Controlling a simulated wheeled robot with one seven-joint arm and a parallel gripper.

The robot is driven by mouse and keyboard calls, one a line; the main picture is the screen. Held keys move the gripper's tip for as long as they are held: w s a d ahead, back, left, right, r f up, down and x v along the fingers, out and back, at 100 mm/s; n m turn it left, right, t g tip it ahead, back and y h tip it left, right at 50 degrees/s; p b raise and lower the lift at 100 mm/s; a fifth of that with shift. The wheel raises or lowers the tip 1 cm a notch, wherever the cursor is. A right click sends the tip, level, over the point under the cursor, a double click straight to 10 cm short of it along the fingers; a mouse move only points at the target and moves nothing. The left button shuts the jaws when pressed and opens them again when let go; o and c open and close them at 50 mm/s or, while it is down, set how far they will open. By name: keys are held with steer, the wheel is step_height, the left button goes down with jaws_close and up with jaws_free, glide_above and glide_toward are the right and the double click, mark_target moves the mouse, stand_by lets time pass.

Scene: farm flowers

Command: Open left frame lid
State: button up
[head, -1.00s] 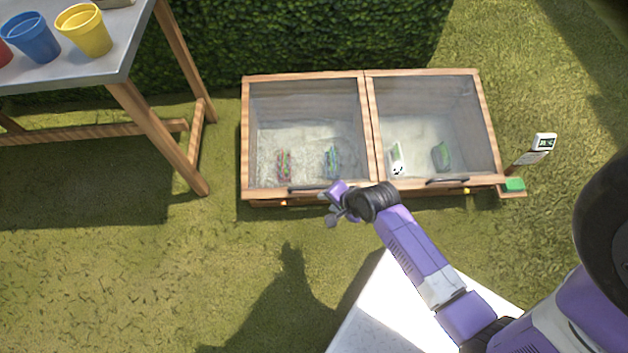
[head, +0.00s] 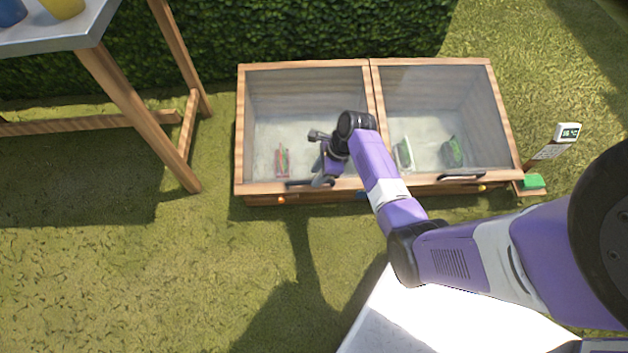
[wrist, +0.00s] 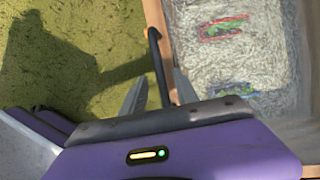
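The left frame lid (head: 241,135), a glass pane in a wooden rim, lies shut on the left box. Its black bar handle (head: 298,183) is on the front rim; it also shows in the wrist view (wrist: 154,45). My gripper (head: 320,181) is at the right end of this handle. In the wrist view my gripper (wrist: 160,77) has its two grey fingers apart, one on each side of the handle. I see a gap beside the bar, so it does not look gripped. My wrist hides part of the pane.
The right frame lid (head: 508,120) is shut beside it, with its own handle (head: 461,176). Seed packets lie under the glass. A wooden-legged table (head: 130,100) stands at left, a hedge (head: 270,30) behind. A small display post (head: 567,132) is at right. Grass in front is clear.

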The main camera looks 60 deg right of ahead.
steer(key=shift+b+x, duration=0.45)
steer(key=shift+x, duration=0.9)
jaws_close()
stand_by(0.4)
